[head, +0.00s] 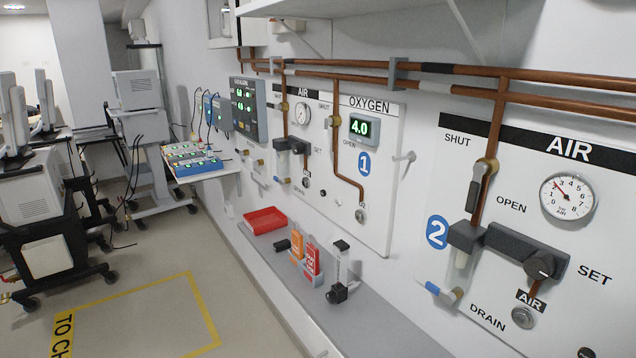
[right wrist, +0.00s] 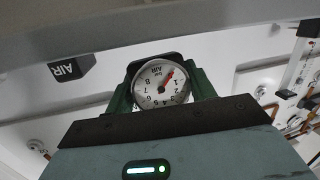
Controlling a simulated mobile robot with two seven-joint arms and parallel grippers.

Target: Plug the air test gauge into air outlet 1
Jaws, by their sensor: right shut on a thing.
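In the right wrist view, my right gripper (right wrist: 160,94) has its green fingers shut on the air test gauge (right wrist: 158,84). The gauge has a round white dial marked AIR, a red needle and a dark rim; its plug end is hidden. In the head view, air outlet 1 (head: 306,182) is a small round fitting under an AIR tag, on the AIR half of the wall panel with the blue 1. Nothing is seen plugged into it. Neither gripper shows in the head view. An upside-down dark AIR tag (right wrist: 72,70) shows left of the gauge in the wrist view.
An oxygen outlet (head: 361,215) is on the same panel. Panel 2 has another AIR outlet (head: 523,317) at right. A shelf (head: 375,318) below holds a red tray (head: 265,220), orange and red tags (head: 305,258) and a clear flowmeter (head: 340,270). Copper pipes run above.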

